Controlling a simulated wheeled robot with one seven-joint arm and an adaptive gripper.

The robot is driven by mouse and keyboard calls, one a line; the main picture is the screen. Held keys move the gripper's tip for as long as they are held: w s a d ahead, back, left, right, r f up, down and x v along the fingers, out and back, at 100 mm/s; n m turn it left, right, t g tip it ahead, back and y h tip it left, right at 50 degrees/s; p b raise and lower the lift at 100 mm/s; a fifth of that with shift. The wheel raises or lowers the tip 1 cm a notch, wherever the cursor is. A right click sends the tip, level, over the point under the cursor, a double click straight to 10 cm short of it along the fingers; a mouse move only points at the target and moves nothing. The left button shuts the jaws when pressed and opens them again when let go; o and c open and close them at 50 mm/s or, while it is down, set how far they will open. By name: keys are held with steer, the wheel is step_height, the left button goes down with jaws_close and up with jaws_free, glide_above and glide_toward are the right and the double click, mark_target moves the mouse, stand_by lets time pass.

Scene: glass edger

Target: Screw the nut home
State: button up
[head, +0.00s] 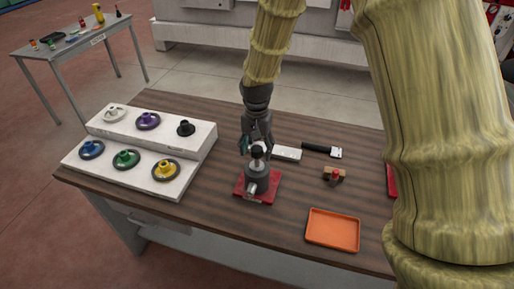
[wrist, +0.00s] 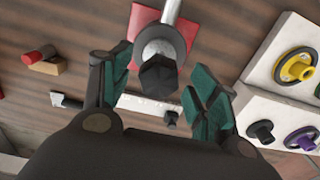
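A black hex nut (wrist: 158,76) shows in the wrist view at the end of a grey metal fixture with a silver rod (wrist: 171,10). In the head view the dark nut (head: 257,152) sits at the top of the grey fixture (head: 257,178), which stands on a red base plate (head: 244,190). My gripper (wrist: 160,72) is open, with one teal-padded finger on each side of the nut and visible gaps to it. In the head view my gripper (head: 257,138) is just behind the nut. The thread under the nut is hidden.
A white stepped rack (head: 205,150) with several coloured knobs stands at left. An orange tray (head: 333,230), a black-handled tool (head: 321,150), a small brown block with a red part (head: 334,175) and a pale flat bar (head: 287,154) lie nearby. Bare wood lies left of the tray.

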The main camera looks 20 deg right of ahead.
step_height(320, 180, up, 12)
stand_by(0.9)
